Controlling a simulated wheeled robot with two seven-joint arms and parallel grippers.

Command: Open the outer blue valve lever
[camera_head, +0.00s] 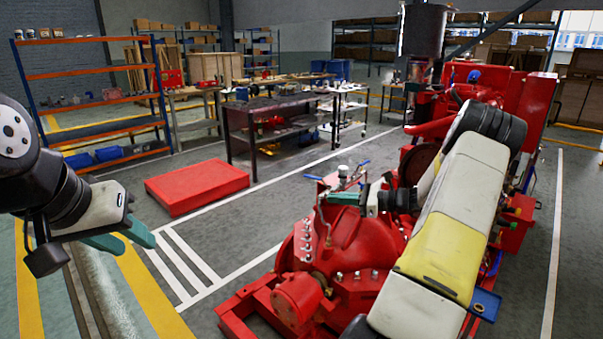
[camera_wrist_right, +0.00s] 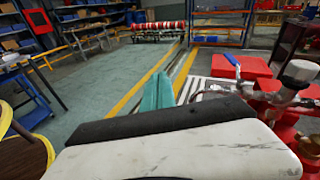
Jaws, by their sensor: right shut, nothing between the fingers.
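A red pumpset (camera_head: 345,240) fills the middle and right of the head view. A valve lever with a blue handle (camera_head: 312,177) points left from the pipework on top of it. A second blue handle (camera_head: 364,162) points up and right behind it. In the right wrist view one blue lever (camera_wrist_right: 232,60) stands beside a white-capped fitting (camera_wrist_right: 299,72). My right gripper (camera_head: 342,198) is shut and empty, just below and right of the left lever in the head view. Its teal fingers (camera_wrist_right: 158,92) lie left of the lever, apart from it. My left gripper (camera_head: 138,242) appears open and empty, far left.
A low red platform (camera_head: 197,187) lies on the floor behind the pumpset. A dark workbench (camera_head: 275,105) and an orange-blue shelf rack (camera_head: 100,110) stand farther back. Floor with white stripes (camera_head: 185,262) is open between my left gripper and the pumpset.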

